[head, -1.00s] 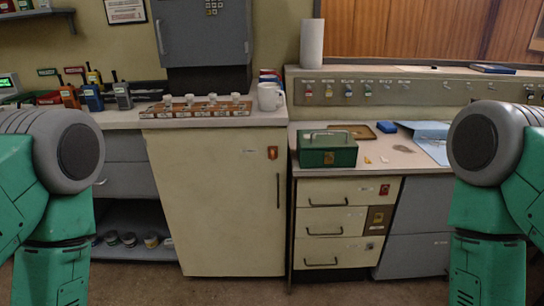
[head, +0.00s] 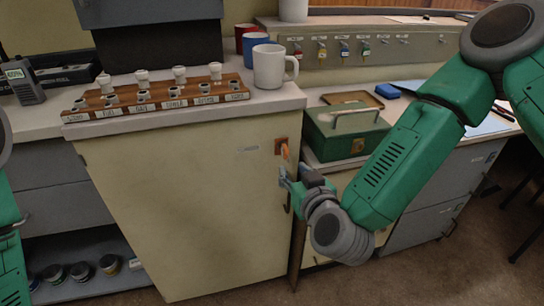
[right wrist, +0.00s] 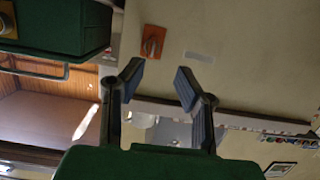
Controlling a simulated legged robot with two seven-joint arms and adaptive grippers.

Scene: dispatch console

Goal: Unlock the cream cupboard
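The cream cupboard (head: 190,205) stands in the middle of the head view, its door closed. A brownish-orange plate (head: 279,146) is at its upper right, with a small orange piece (head: 285,151) on it; I cannot tell if that is a key. The plate also shows in the right wrist view (right wrist: 153,41), beyond the fingers. A dark vertical handle shows below it, partly hidden by my gripper. My right gripper (head: 290,180) is just below and right of the plate. Its fingers (right wrist: 159,80) are apart with nothing between them. My left gripper is out of view.
On the cupboard top are a wooden rack (head: 155,98) with several white-topped pieces and a white mug (head: 272,66). A green cash box (head: 345,133) stands on the lower counter, close to my right arm. Coloured key tags (head: 343,48) hang on the rail behind.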

